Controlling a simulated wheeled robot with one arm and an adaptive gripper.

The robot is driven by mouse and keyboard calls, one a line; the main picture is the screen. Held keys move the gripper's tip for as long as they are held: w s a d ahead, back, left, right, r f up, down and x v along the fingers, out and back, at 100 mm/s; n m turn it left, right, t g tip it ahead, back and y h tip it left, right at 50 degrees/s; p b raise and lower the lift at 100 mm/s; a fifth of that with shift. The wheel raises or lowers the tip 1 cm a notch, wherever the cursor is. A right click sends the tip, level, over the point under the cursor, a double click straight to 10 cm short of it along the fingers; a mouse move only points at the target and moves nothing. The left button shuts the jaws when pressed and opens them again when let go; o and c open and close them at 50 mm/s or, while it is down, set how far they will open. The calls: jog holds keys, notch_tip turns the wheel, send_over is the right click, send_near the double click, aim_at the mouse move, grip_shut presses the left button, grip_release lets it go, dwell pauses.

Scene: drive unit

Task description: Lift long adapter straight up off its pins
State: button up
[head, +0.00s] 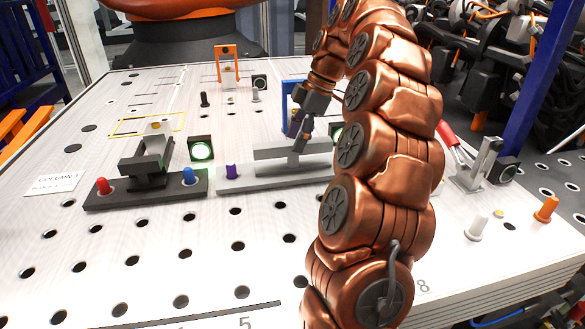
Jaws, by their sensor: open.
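The long adapter looks like the grey bar (270,154) in the middle of the table in the head view. It sits on or just above a light grey base strip (262,180); I cannot tell whether they touch. A purple pin (232,171) stands at the strip's left end. My gripper (297,156) points down at the bar's middle, its dark fingers in front of or around it. It is open. My copper arm hides the bar's right end and whatever pins are there.
A dark fixture (145,165) with a red knob (103,186) and a blue knob (188,176) stands left. A green-lit box (201,149) is beside it. An orange frame (227,64) stands behind, and a grey clamp (476,168) at right. The perforated front table area is clear.

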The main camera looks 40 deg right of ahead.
aim_at(289, 155)
jog(key=shift+s+p+x, duration=0.2)
jog(key=shift+p+x, duration=0.3)
jog(key=shift+x, duration=0.7)
jog(key=shift+p+x, duration=0.3)
jog(key=shift+x, duration=1.05)
jog(key=shift+a, duration=0.1)
grip_shut()
